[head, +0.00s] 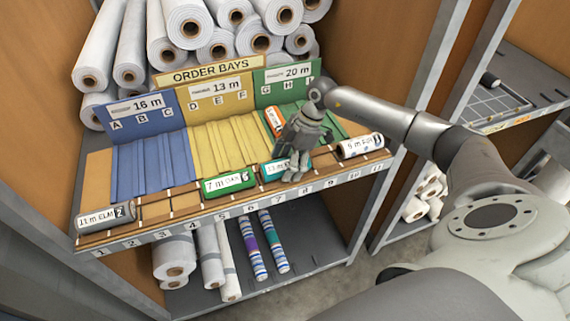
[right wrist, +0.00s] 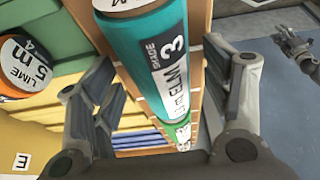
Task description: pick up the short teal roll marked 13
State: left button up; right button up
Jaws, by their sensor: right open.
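The short teal roll (head: 270,171) lies on the numbered front ledge of the shelf, partly hidden by my right gripper. Its label starts with 13 m. In the right wrist view the teal roll (right wrist: 150,55) runs between the two spread fingers, its label showing a large 3. My right gripper (head: 292,176) reaches down over the roll's right part. Its fingers are open, one on each side; I cannot tell whether they touch it. A grey jointed shape at the right wrist view's right edge looks like my left gripper (right wrist: 298,52); its jaw state is unclear.
On the ledge, a green roll (head: 229,183) lies left of the teal one, a white-labelled roll (head: 361,146) right, and a grey roll (head: 105,217) far left. An orange roll (head: 273,121) lies behind in the green bay (head: 292,92). The blue and yellow bays look empty.

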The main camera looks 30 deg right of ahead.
jog(key=c, duration=1.1)
jog(key=shift+r, duration=0.15)
